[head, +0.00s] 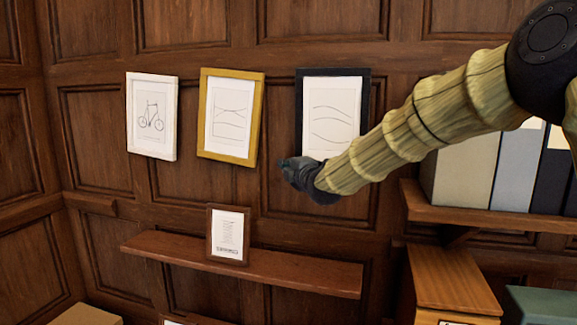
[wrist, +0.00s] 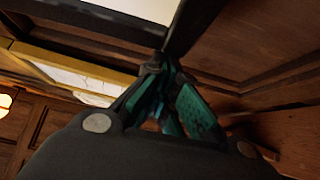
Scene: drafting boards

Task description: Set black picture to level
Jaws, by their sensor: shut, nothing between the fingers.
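The black picture (head: 334,72) hangs on the panelled wall, right of the yellow picture. Its top edge looks close to level in the head view; its lower right part is hidden behind my arm. My gripper (head: 284,163) is shut and empty at the picture's lower left corner. In the wrist view the fingertips (wrist: 156,64) are close to a corner of the black frame (wrist: 110,22). I cannot tell whether they touch it.
The yellow picture (head: 231,73) and white picture (head: 151,76) hang to the left. Below, a wall shelf (head: 300,272) carries a small brown-framed picture (head: 228,208). A right shelf (head: 480,212) holds upright binders (head: 510,165).

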